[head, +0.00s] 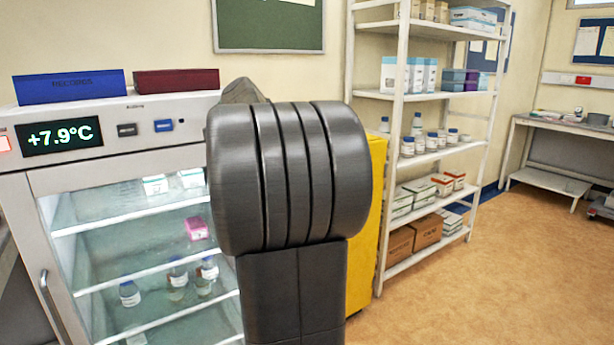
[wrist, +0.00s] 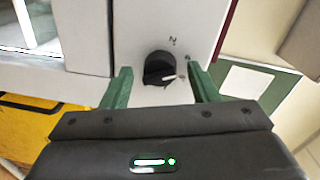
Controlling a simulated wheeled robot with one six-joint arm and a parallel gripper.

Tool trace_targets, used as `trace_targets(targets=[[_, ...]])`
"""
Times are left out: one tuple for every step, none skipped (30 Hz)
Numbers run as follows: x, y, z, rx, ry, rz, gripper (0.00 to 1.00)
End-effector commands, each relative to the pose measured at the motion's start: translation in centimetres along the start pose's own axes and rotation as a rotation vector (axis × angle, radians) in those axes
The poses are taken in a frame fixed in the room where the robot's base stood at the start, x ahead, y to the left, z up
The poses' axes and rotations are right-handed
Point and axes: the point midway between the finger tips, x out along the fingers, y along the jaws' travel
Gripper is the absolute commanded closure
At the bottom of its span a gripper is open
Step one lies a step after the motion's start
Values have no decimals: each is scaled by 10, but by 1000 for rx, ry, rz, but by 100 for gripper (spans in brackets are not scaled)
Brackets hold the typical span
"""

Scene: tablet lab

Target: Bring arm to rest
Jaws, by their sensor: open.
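My gripper (wrist: 160,74) is open, with its two green fingers apart and nothing held between them. In the wrist view a dark round knob or lock (wrist: 160,68) with a small light piece at its lower edge shows between the fingertips, on a pale panel. I cannot tell how far it is from the fingers. In the head view my dark arm stands raised across the middle, in front of the right part of the fridge (head: 130,160). My gripper is hidden there.
The fridge has a glass door, vials inside and a display (head: 60,136) reading +7.9°C. A blue binder (head: 70,86) and a dark red binder (head: 177,81) lie on top. A yellow cabinet (head: 366,240) and stocked shelves (head: 398,150) stand right of my arm.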

Motion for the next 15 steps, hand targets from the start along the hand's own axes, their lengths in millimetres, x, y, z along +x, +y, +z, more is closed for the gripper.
trace_targets(targets=[[-3, 0, 0, -2, 1, -1, 45], [-6, 0, 0, -3, 1, -1, 45], [-9, 1, 0, -5, 2, -1, 45], [-13, 0, 0, -6, 2, -1, 45], [-17, 0, 0, -6, 3, -2, 45], [-23, 0, -1, -6, 3, -2, 45], [-28, 0, -1, -6, 3, -2, 45], [-33, 0, 0, -6, 3, -2, 45], [-40, 0, 0, -6, 3, -2, 45], [-45, 0, 0, -6, 3, -3, 45], [-50, 0, 0, -6, 3, -3, 45], [-58, 0, -1, -6, 3, -2, 45], [-63, 0, -1, -6, 4, -3, 45], [-68, 0, -1, -6, 3, -2, 45], [-75, 0, -1, -6, 4, -2, 45]])
